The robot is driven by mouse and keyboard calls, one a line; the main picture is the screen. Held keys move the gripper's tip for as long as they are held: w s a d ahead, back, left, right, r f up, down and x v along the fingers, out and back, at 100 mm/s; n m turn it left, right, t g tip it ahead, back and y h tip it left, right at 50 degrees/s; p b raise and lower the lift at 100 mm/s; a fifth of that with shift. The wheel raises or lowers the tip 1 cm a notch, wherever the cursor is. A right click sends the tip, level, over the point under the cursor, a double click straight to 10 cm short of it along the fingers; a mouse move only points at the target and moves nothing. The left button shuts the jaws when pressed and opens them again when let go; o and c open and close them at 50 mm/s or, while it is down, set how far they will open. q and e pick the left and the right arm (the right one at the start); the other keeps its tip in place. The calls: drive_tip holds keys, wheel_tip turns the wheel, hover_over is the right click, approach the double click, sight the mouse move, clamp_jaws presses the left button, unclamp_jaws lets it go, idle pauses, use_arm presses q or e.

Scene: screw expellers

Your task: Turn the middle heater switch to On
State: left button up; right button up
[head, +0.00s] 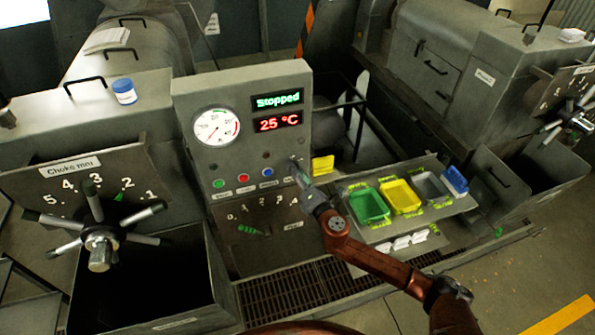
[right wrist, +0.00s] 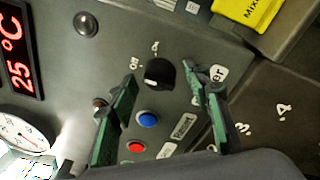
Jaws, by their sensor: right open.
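The heater switch (right wrist: 160,73) is a black round knob on the grey control panel (head: 190,105), with Off and On marks at its edge in the right wrist view. Which mark it points to I cannot tell for sure. My right gripper (head: 298,172) is at the panel's lower right corner in the head view and hides most of the knob there. In the right wrist view my right gripper (right wrist: 158,102) is open, its two green-padded fingers on either side of the knob, with gaps between. The label beside the knob is partly hidden by a finger. My left gripper is not in view.
The panel shows a green Stopped display (head: 277,101), a red 25 °C display (head: 278,122) and a gauge (head: 216,127). Blue (right wrist: 148,119) and red (right wrist: 137,146) buttons sit near the fingers. Green (head: 369,205) and yellow (head: 401,196) trays stand to the right.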

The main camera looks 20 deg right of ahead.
drive_tip(key=shift+c, duration=0.5)
drive_tip(key=c, duration=1.1)
drive_tip(key=shift+o, duration=0.2)
drive_tip(key=shift+f, duration=0.1)
drive_tip(key=shift+a+f+m+t+h+b, duration=0.1)
drive_tip(key=shift+m+t+h+b, duration=0.15)
drive_tip(key=shift+m+b, duration=2.15)
drive_tip(key=shift+f+m+t+h+b, duration=0.25)
drive_tip(key=shift+m+b, duration=0.6)
drive_tip(key=shift+m, duration=2.95)
drive_tip(key=shift+r, duration=0.2)
